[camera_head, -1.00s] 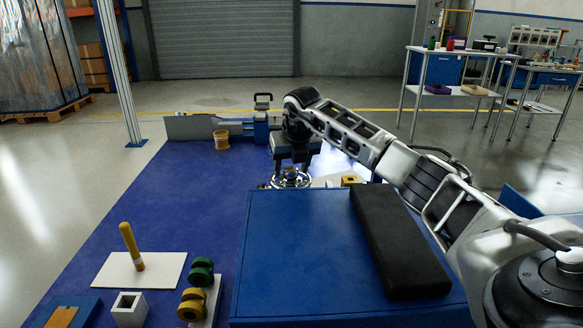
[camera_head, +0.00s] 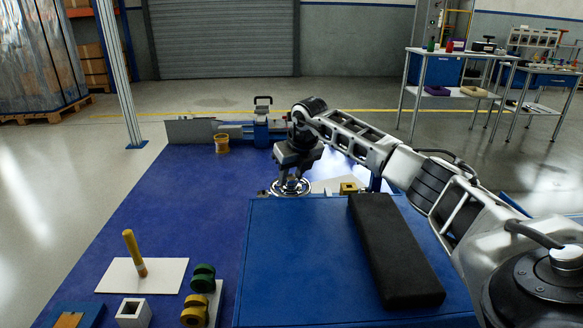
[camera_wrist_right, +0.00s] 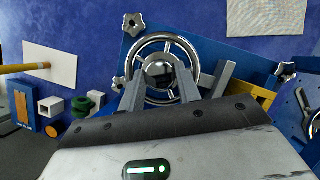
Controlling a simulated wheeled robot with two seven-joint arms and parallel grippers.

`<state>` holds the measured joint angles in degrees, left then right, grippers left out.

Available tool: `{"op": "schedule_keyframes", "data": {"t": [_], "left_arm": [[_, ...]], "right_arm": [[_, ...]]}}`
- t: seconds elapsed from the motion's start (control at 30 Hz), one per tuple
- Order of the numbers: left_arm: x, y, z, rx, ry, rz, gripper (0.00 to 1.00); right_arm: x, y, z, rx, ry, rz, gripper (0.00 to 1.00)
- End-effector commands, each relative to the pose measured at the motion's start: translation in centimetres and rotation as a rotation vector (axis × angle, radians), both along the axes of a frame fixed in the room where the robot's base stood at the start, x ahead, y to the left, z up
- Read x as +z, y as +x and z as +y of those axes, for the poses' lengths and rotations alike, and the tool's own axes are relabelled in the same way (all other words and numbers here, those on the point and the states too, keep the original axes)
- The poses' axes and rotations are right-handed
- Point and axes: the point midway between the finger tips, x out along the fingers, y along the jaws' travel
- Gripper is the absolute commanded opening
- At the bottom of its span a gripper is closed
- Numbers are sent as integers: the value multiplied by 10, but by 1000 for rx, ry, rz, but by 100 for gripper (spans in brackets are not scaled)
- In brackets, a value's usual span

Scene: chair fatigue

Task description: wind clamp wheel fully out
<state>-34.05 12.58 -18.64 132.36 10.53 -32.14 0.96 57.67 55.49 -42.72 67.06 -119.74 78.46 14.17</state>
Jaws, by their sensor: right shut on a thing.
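The clamp wheel is a shiny metal handwheel (camera_head: 290,187) beyond the far edge of the blue box. In the right wrist view the wheel (camera_wrist_right: 137,57) shows as a ring with a round hub, in front of a blue plate with star-shaped knobs. My right gripper (camera_head: 291,178) points down at the wheel. In the wrist view its two fingers (camera_wrist_right: 170,84) reach the wheel, one on each side near the hub, and are shut on it. The exact contact is partly hidden. My left gripper is not in view.
A blue box with a black pad (camera_head: 395,250) fills the near middle. A brass cup (camera_head: 221,143) stands behind. The blue mat's middle left is clear.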

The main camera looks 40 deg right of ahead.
Motion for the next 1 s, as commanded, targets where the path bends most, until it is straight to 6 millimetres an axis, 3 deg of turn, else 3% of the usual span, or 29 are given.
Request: {"op": "schedule_keyframes", "data": {"t": [0.5,1.0], "left_arm": [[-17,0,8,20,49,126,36],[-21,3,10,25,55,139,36]], "right_arm": [[2,0,-3,280,-2,-3,11],[1,1,-2,315,-2,-4,11]]}}
